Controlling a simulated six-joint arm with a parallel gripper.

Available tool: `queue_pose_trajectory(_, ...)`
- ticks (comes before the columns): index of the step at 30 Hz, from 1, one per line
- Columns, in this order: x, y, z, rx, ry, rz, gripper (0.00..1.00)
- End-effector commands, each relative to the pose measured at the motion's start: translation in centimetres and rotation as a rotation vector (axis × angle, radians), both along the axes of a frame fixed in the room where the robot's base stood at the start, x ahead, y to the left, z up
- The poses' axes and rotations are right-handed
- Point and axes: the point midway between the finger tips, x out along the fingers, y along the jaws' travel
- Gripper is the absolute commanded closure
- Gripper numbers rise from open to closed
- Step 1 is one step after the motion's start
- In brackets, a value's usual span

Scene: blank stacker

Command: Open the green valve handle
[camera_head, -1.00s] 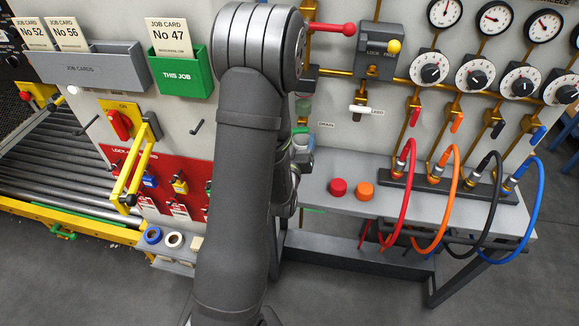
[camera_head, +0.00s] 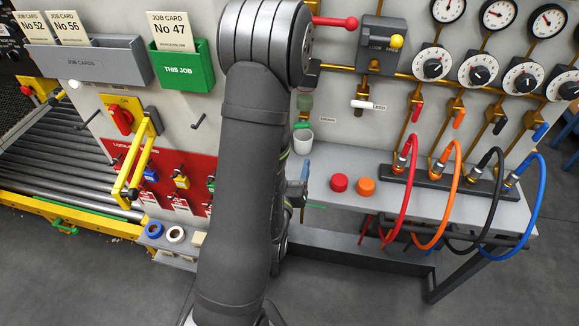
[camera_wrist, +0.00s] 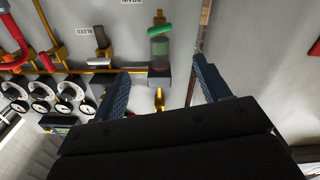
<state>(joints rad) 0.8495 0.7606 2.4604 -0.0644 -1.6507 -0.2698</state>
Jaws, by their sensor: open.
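The green valve handle (camera_wrist: 160,31) is at the top of the wrist view, on a brass fitting against the grey panel, next to a greenish glass bowl (camera_wrist: 159,48). In the head view the green handle (camera_head: 302,125) shows just right of my arm, above a white cup (camera_head: 303,142). My gripper (camera_wrist: 162,84) is open and empty, and its two blue-grey fingers are apart. The handle lies beyond the fingertips, with no contact visible. In the head view my arm hides most of the gripper, and one finger (camera_head: 304,173) shows below the cup.
The bench (camera_head: 400,200) carries a red cap (camera_head: 339,182), an orange cap (camera_head: 365,187) and several coloured hoses at right. A white bleed handle (camera_head: 361,104) and a red lever (camera_head: 336,22) project from the panel. A yellow bar handle (camera_head: 131,165) stands out left of my arm.

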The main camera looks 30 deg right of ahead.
Motion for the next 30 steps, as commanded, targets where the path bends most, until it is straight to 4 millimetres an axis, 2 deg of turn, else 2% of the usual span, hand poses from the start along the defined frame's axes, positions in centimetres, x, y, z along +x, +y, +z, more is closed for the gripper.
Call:
queue_pose_trajectory(4, -1.0, 1.1, 0.1, 0.001, 0.002, -0.001, 0.31)
queue_pose_trajectory(10, 0.3, -0.2, 0.1, -0.003, -0.001, 0.001, 0.31)
queue_pose_trajectory(30, 9.8, -9.8, 0.1, -0.001, 0.000, 0.000, 0.31)
